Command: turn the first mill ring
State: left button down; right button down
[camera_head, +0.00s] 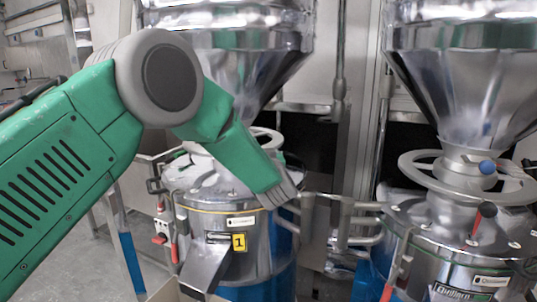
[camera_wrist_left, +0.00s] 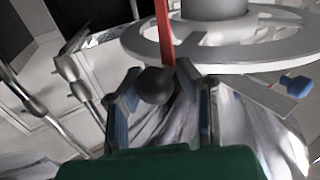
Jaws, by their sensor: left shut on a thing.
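The first mill (camera_head: 222,224) is a steel drum with a yellow "1" tag, standing in the middle left of the head view. Its pale ring (camera_head: 268,137) is mostly hidden behind my left arm. In the wrist view the ring (camera_wrist_left: 229,57) is a wide, flat, spoked wheel around a central column. A red lever (camera_wrist_left: 163,30) with a dark round knob (camera_wrist_left: 155,86) is beside the ring's left edge. My left gripper (camera_wrist_left: 161,97) is shut around the knob, one finger on each side. In the head view its fingertips are hard to make out. My right gripper is out of view.
A large steel hopper (camera_head: 245,40) is above the first mill. A second mill (camera_head: 455,255) with its own ring (camera_head: 420,165), a blue knob and a dark-knobbed red lever stands at right. Pipes and a bracket (camera_head: 322,225) fill the gap between the mills.

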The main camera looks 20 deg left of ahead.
pick_arm(q)
jog(key=c, duration=1.3)
grip_release()
jog(key=shift+w+a+r, duration=0.2)
jog(key=shift+a, duration=0.05)
jog(key=shift+w+a+f, duration=0.15)
jog(key=shift+w+f, duration=0.25)
jog(key=shift+w, duration=0.05)
jog(key=shift+a+f, duration=0.1)
jog(key=shift+a, duration=0.1)
jog(key=shift+d, duration=0.1)
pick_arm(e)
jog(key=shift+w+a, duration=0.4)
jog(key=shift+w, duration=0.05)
pick_arm(q)
jog(key=shift+s, duration=0.1)
jog(key=shift+s+d, duration=0.25)
jog(key=shift+d, duration=0.2)
jog(key=shift+v, duration=5.6)
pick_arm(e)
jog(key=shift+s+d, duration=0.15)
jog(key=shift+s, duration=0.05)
pick_arm(q)
jog(key=shift+a, duration=0.1)
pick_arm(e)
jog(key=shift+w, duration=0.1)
